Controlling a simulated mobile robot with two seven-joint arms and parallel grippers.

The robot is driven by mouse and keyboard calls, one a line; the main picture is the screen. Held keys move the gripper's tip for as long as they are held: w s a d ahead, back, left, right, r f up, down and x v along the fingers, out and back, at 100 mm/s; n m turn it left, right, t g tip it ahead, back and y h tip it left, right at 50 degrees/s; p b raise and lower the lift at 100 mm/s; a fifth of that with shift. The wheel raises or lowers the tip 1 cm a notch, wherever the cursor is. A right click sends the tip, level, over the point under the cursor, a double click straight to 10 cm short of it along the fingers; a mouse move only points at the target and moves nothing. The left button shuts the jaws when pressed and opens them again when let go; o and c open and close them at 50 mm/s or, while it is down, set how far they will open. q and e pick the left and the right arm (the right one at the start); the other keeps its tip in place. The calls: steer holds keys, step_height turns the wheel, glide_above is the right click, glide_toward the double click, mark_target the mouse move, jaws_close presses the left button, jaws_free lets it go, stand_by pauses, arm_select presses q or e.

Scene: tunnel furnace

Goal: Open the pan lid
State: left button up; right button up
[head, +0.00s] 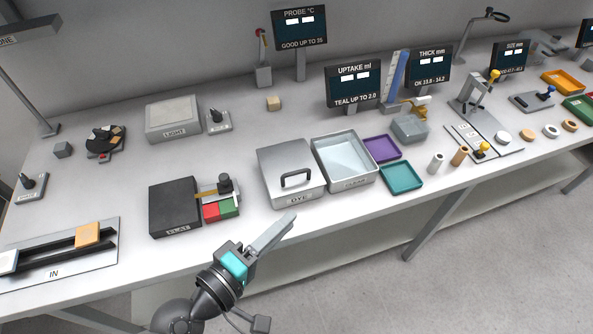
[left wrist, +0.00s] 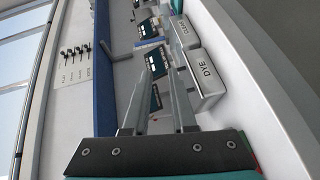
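The pan labelled DYE (head: 294,201) stands near the table's front edge, with its grey lid (head: 282,159) closed on top. A dark arched handle (head: 297,178) stands up from the lid. The pan's labelled front also shows in the left wrist view (left wrist: 207,84). My left gripper (head: 286,222) is in front of and below the pan, near the table's front edge, apart from the handle. In the left wrist view its two fingers (left wrist: 160,70) are spread with nothing between them. My right gripper is in neither view.
The open CLEAR tray (head: 345,158) stands close to the pan's right. The dark FLAT block (head: 173,206) and red and green pads (head: 220,209) lie to its left. Purple (head: 381,149) and teal trays (head: 401,178) lie further right. Display screens (head: 353,83) stand behind.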

mark_target(296, 173)
arm_select(q)
steer(key=w+a+f+n+t+y, duration=0.2)
steer(key=a+n+y, duration=0.1)
steer(key=a+n, duration=0.15)
steer(key=shift+n, duration=0.35)
steer(key=p+x, duration=0.1)
steer(key=x, duration=1.4)
steer(key=shift+s+d, duration=0.1)
steer(key=shift+d, duration=0.1)
steer(key=shift+r, duration=0.1)
steer(key=shift+c, duration=0.4)
jaws_close()
